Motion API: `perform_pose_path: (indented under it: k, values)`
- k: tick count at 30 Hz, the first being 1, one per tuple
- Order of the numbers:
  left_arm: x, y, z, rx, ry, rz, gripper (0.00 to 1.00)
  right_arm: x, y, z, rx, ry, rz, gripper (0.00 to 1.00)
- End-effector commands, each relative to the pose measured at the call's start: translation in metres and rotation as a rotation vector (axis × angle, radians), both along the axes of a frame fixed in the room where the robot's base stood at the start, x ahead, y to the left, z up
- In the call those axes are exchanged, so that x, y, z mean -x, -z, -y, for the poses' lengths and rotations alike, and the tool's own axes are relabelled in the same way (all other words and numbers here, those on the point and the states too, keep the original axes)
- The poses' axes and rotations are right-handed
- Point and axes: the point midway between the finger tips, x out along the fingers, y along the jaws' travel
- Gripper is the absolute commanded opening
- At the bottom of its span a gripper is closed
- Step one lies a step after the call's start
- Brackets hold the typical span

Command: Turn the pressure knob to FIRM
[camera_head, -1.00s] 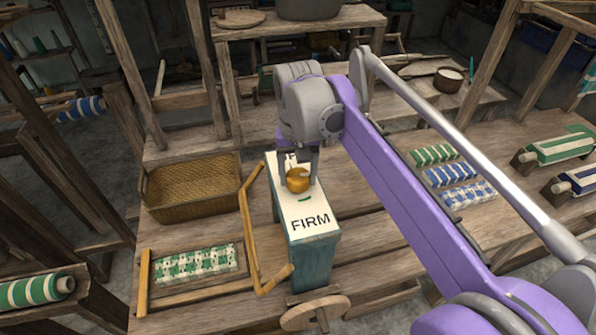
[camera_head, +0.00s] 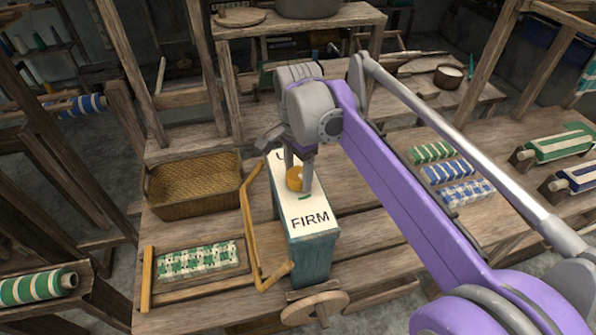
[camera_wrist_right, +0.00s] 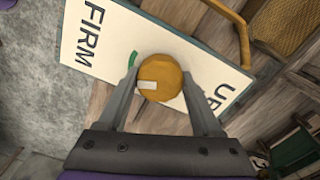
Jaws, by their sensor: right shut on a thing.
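The pressure knob (camera_head: 294,179) is a round golden-orange knob on the white top plate (camera_head: 305,203) of a teal box (camera_head: 312,257). The plate reads FIRM at its near end, with a small green mark between that word and the knob. My right gripper (camera_head: 298,176) reaches down from above and is shut on the knob. In the right wrist view, the knob (camera_wrist_right: 165,72) sits between the two grey fingers of my gripper (camera_wrist_right: 162,84). A pale mark on the knob faces left there, toward the FIRM side, below the green mark. My left gripper is not in view.
A bent wooden bar (camera_head: 250,235) stands just left of the box. A wicker basket (camera_head: 194,188) and a green checked cloth (camera_head: 198,261) lie further left. A wooden wheel (camera_head: 314,309) is at the box's near foot. Patterned cloths (camera_head: 449,174) lie to the right.

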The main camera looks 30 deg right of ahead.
Motion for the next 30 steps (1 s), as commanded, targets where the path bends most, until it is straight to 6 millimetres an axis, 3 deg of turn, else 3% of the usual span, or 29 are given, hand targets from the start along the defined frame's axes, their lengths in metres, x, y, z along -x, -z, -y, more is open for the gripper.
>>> perform_pose_path:
  k: [12, 30]
  values:
    - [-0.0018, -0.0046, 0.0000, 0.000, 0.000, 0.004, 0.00, -0.0010, -0.0023, 0.0008, 0.002, 0.284, 0.003, 0.11]
    - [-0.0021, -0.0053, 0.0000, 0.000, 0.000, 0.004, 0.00, -0.0010, -0.0020, 0.0008, 0.002, 0.373, 0.003, 0.11]
